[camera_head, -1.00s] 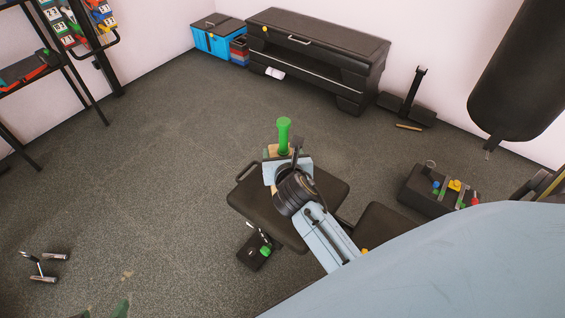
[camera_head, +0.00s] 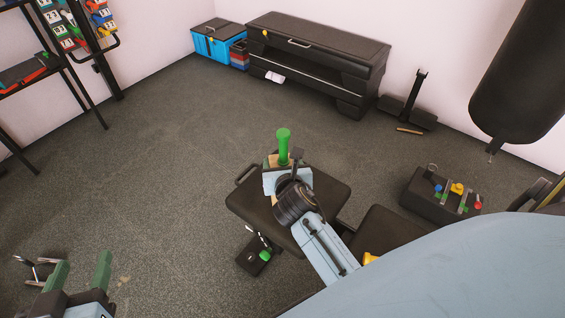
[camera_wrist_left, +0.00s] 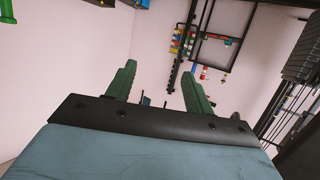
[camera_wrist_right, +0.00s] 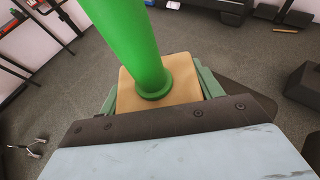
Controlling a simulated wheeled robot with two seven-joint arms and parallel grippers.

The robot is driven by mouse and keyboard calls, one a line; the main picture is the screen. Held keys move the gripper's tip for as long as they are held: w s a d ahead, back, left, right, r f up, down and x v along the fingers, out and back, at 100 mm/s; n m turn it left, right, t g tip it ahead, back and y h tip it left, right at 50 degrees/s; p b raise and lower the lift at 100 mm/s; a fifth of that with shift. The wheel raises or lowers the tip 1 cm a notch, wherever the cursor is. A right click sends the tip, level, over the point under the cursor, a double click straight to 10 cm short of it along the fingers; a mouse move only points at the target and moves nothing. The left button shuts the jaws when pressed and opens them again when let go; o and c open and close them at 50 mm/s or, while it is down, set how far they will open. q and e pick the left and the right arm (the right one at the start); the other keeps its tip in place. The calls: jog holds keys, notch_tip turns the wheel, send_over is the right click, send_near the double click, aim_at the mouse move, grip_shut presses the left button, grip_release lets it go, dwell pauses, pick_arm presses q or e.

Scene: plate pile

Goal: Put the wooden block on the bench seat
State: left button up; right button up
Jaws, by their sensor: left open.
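The wooden block (camera_wrist_right: 130,94) is tan with an upright green post (camera_wrist_right: 140,45) on it; in the head view the post (camera_head: 283,146) stands above the right gripper (camera_head: 282,164). The right gripper's green fingers lie along both sides of the block in the right wrist view, and it is shut on it. Block and gripper are over the far part of a black bench pad (camera_head: 327,197); I cannot tell whether the block touches it. My left gripper (camera_head: 79,268) is open and empty at the lower left, away from the bench; its fingers also show in the left wrist view (camera_wrist_left: 159,84).
A second black pad (camera_head: 380,228) adjoins the bench. A small black box (camera_head: 253,255) lies beside it, and a dark toolbox (camera_head: 425,206) stands to the right. A punching bag (camera_head: 520,75) hangs at the upper right. The floor at left centre is clear.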

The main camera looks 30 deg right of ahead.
jog(key=o, duration=0.4)
